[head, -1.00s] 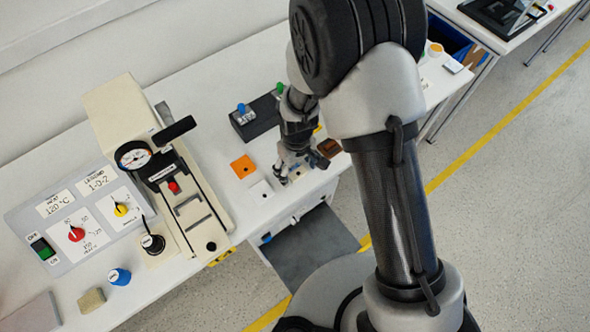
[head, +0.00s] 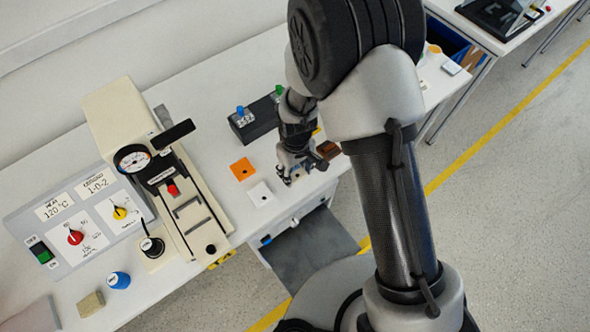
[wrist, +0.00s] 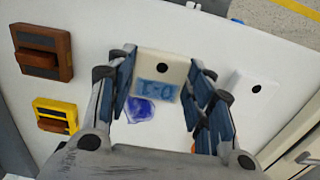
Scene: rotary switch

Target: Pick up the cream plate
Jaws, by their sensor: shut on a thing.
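My gripper (wrist: 160,92) is shut on the cream plate (wrist: 148,63). The plate has a dark hole near its top and a blue label with dark marks. Its left and right edges lie between the blue-padded fingers. In the head view my gripper (head: 291,176) is over the front part of the white bench, and the cream plate is mostly hidden by the fingers there. I cannot tell whether the plate is clear of the bench top.
A white plate (wrist: 250,93) with a hole lies beside my gripper. An orange plate (head: 243,169) lies behind the white one. A brown block (wrist: 42,50) and a yellow block (wrist: 56,115) are on the other side. The press machine (head: 175,190) stands left.

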